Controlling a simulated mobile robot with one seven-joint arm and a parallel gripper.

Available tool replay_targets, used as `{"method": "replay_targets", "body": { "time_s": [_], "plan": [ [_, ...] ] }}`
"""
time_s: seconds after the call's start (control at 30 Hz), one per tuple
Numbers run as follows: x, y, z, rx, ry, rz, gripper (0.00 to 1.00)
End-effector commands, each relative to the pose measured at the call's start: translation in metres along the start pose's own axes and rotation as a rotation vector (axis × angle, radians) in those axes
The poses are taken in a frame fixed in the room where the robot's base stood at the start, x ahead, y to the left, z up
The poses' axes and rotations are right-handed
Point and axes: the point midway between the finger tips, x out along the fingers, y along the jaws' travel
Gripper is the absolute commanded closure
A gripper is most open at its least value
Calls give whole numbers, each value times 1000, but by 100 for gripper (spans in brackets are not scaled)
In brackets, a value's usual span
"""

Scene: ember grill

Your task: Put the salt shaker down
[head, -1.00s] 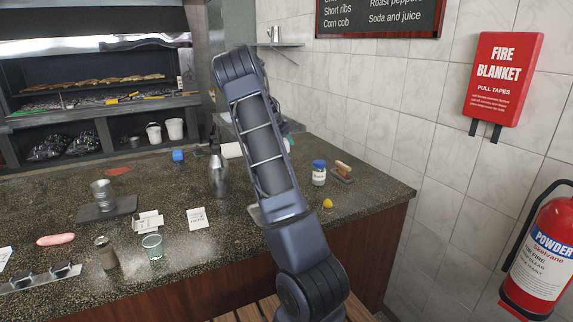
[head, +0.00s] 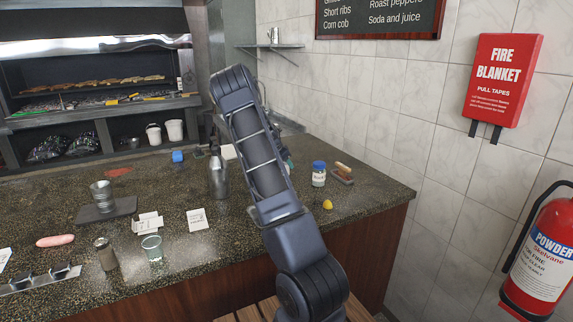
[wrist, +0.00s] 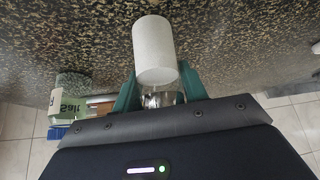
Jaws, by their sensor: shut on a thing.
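The wrist view shows the two teal fingers of my gripper (wrist: 159,86) closed on a small shiny, clear or metallic thing, which I take to be the salt shaker (wrist: 158,99). The speckled counter (wrist: 75,40) lies behind. In the head view my arm hides the shaker and most of the gripper. I cannot tell whether the shaker touches the counter (head: 185,275).
A glass (head: 152,248) and another shaker (head: 106,254) stand nearer the front. Bare counter lies around the white card (head: 198,220).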

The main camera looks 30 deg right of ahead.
Motion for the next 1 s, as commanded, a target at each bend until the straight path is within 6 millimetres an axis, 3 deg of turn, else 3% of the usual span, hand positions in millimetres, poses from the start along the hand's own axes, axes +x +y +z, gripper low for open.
{"method": "replay_targets", "body": {
  "time_s": [0.3,0.33,0.43,0.77,1.0],
  "plan": [
    [2,0,2,0,0,0,86],
    [2,0,2,0,0,0,53],
    [2,0,2,0,0,0,35],
    [0,0,0,0,0,-1,35],
    [-30,-1,0,-1,0,-3,35]
  ]
}}
